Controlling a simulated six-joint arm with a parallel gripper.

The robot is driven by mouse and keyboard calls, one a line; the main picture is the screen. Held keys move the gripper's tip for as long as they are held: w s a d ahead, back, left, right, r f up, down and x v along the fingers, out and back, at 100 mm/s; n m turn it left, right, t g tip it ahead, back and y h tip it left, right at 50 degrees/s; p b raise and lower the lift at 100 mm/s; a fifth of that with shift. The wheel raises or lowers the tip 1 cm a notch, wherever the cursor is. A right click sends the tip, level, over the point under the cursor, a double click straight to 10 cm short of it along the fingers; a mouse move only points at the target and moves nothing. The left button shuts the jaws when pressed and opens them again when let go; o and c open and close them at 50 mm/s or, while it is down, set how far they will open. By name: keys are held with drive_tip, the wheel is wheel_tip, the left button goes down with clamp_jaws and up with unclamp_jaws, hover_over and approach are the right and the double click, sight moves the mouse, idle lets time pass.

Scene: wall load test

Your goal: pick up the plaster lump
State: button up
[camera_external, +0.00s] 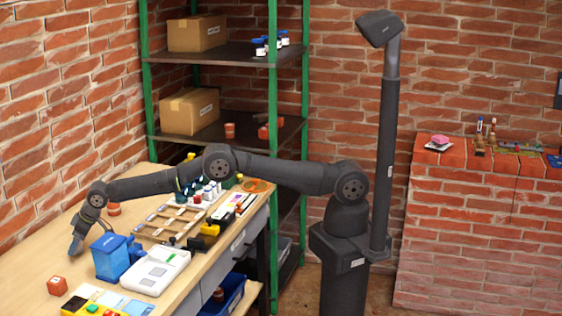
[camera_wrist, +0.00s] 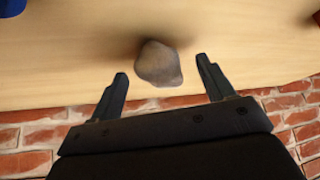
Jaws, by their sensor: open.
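The plaster lump (camera_wrist: 158,64) is a small grey-brown rounded lump on the wooden table, in the upper middle of the wrist view. My gripper (camera_wrist: 166,80) is open, with one finger on each side of the picture and the lump between and slightly beyond the fingertips. Neither finger visibly touches it. In the external view my gripper (camera_external: 76,246) points down at the left side of the table, behind the blue box. I cannot make out the lump in that view.
A blue box (camera_external: 110,258) and a white device (camera_external: 156,271) stand close to the right of my gripper. A wooden sectioned tray (camera_external: 168,222) and small bottles lie farther back. A brick wall borders the table (camera_external: 40,262).

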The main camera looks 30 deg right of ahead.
drive_tip(key=shift+w+a+f, duration=0.1)
drive_tip(key=shift+f, duration=0.15)
drive_tip(key=c, duration=1.2)
